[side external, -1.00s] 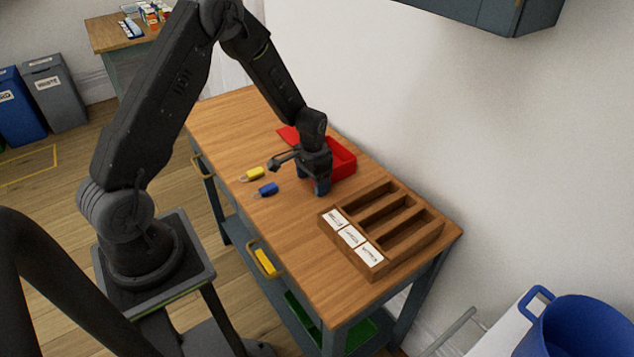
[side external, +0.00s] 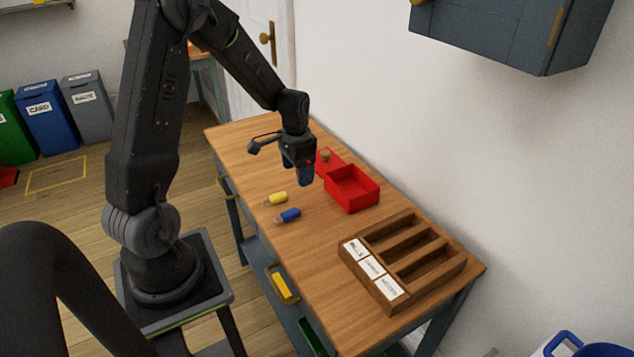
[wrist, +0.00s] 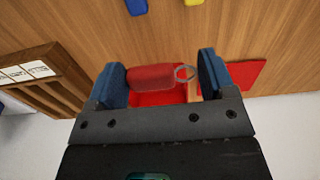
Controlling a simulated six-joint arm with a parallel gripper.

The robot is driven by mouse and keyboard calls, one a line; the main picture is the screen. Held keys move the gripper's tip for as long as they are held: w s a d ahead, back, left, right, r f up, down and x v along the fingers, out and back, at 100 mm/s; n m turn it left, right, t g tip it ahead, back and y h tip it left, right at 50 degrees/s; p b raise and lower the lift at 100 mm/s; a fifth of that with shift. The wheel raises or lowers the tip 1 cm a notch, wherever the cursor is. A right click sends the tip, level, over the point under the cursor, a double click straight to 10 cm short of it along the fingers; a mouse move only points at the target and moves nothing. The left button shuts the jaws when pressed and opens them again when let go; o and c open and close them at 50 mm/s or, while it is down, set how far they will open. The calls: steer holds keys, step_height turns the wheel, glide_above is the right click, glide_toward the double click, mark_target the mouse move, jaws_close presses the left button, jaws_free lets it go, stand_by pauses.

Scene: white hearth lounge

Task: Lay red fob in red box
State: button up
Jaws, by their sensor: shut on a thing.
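The red fob (wrist: 150,77) is held lengthwise between my gripper's two blue fingers in the wrist view, with its metal ring near the right finger. My gripper (side external: 298,176) is shut on it, above the table to the left of the red box in the side view. The fob cannot be made out there. The red box (side external: 352,200) is open, and its visible inside looks empty. Part of the box (wrist: 150,99) shows behind the fob in the wrist view. A flat red lid (side external: 334,159) with a round knob lies beside the box, partly hidden by my gripper.
A yellow fob (side external: 278,198) and a blue fob (side external: 290,215) lie on the wooden table (side external: 310,260) in front of the box. A labelled wooden tray (side external: 410,260) with three slots stands to the right. A wall cabinet (side external: 490,35) hangs above.

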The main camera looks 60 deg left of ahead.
steer(key=shift+s+a+r, duration=0.5)
steer(key=shift+s+a, duration=0.05)
steer(key=shift+a, duration=0.1)
steer(key=w+d, duration=0.5)
steer(key=w, duration=0.9)
steer(key=shift+w+d+f, duration=0.1)
steer(key=shift+d+f, duration=0.05)
steer(key=shift+f, duration=1.25)
steer(key=shift+w+d+f, duration=0.1)
steer(key=shift+f, duration=1.25)
steer(key=o, duration=0.9)
steer(key=shift+o, duration=0.2)
steer(key=shift+r, duration=0.1)
step_height(320, 180, up, 14)
